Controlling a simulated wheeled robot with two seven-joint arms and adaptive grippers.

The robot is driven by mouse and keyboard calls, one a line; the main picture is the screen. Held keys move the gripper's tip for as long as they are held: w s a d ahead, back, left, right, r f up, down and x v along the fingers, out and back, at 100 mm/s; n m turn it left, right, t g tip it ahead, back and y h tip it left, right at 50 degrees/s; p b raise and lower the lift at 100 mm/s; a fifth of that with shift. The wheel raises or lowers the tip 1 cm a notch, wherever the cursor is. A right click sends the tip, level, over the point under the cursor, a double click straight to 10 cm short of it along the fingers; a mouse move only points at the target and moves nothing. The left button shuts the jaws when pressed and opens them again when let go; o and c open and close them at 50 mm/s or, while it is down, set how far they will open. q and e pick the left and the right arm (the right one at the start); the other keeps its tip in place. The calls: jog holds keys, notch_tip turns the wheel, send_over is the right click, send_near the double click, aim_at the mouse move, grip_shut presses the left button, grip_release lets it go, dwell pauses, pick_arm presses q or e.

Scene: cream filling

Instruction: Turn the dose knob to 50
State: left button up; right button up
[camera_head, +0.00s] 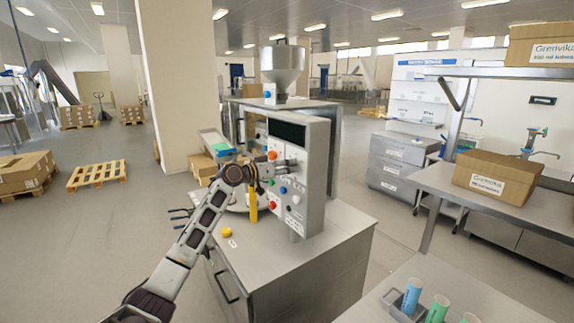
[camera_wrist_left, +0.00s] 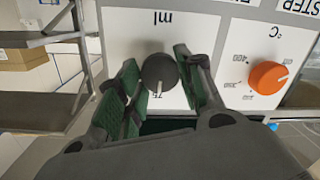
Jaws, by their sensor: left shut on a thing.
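The dose knob (camera_wrist_left: 160,72) is a dark round knob with a white pointer line, on a white panel marked "ml" in the left wrist view. The lettering is upside down there, and the pointer aims toward a printed "75" at the lower edge. Other dose marks are hidden by the fingers. My left gripper (camera_wrist_left: 162,80) has its green-padded fingers on both sides of the knob, shut on it. In the head view my left gripper (camera_head: 284,164) is at the front of the control panel (camera_head: 311,184) and covers the knob. My right gripper is not in view.
An orange temperature knob (camera_wrist_left: 268,77) sits beside the dose knob. Blue and red buttons are lower on the panel. The filling machine has a steel hopper (camera_head: 284,62) and stands on a grey cabinet (camera_head: 312,252). Several coloured cups stand on a table at bottom right.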

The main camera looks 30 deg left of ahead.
pick_arm(q)
jog(key=shift+a+n+g+h+p, duration=0.15)
jog(key=shift+n+h+p, duration=0.2)
jog(key=shift+n+p, duration=1.8)
jog(key=shift+d+n+g+h+p, duration=0.15)
jog(key=shift+n+h+p, duration=0.45)
jog(key=shift+n, duration=2.75)
jog(key=shift+a+y, duration=0.15)
jog(key=shift+y, duration=0.1)
jog(key=o, duration=1)
jog(key=shift+w, duration=0.1)
jog(key=shift+v, duration=6.05)
